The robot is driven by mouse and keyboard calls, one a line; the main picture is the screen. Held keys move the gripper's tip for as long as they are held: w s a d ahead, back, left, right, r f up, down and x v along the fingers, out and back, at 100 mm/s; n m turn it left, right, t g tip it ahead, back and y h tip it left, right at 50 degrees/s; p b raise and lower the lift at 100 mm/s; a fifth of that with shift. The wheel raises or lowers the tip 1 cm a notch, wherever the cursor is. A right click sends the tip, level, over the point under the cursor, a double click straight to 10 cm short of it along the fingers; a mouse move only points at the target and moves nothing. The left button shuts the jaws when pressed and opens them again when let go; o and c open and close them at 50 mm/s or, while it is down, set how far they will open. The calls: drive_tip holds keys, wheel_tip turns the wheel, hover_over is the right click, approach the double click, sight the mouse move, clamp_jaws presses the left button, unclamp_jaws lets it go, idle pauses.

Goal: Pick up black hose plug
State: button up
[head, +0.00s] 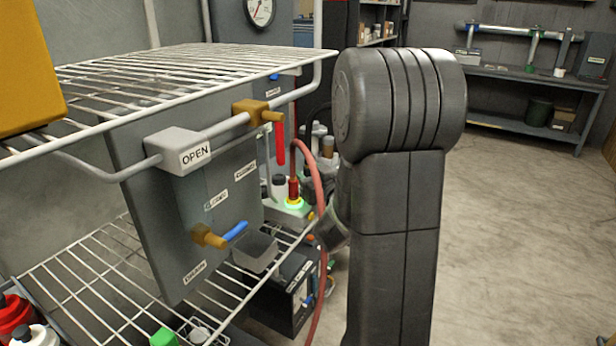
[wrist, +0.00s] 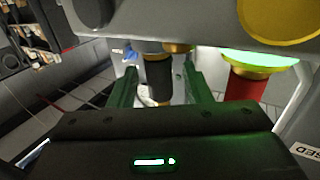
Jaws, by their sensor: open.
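In the wrist view, my gripper (wrist: 160,70) is open, with one green finger on each side of a black cylinder, which looks like the black hose plug (wrist: 158,80). The plug has a brass collar at its upper end, against the underside of a grey block (wrist: 212,18). A small gap shows beside each finger, so the plug is not clamped. In the head view, my arm covers the middle, and I cannot make out my gripper or the plug.
A red plug with a green glowing ring (wrist: 242,88) sits close right of my gripper; it also shows in the head view (head: 293,190). A red hose (head: 318,210) hangs beside it. A wire shelf (head: 180,72) is at left. Open floor (head: 520,200) lies right.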

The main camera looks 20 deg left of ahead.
drive_tip(key=shift+c, duration=0.2)
clamp_jaws()
drive_tip(key=shift+r, duration=0.1)
